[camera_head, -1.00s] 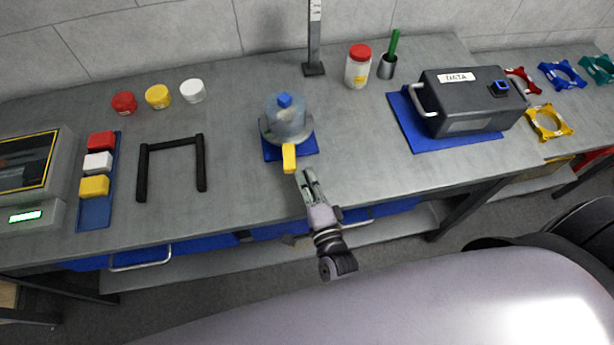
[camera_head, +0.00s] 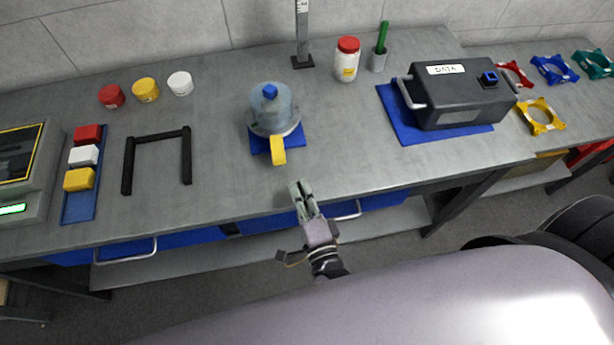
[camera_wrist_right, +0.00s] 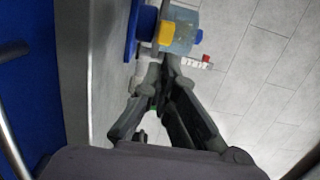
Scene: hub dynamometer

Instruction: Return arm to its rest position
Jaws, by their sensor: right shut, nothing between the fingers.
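My right gripper (camera_head: 303,197) is shut and empty near the front edge of the workbench (camera_head: 230,190). It is in front of and below the clear blue-capped vessel (camera_head: 272,110), apart from its yellow handle (camera_head: 278,151). In the right wrist view my right gripper (camera_wrist_right: 165,75) shows its fingers together, with the vessel (camera_wrist_right: 180,30) beyond them. My left gripper is not in view.
A dark DATA box (camera_head: 455,95) sits on a blue mat (camera_head: 408,128) to the right. A black U-shaped frame (camera_head: 158,139) and a blue tray (camera_head: 78,208) with coloured blocks lie to the left. Blue drawers (camera_head: 185,240) with handles are under the bench.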

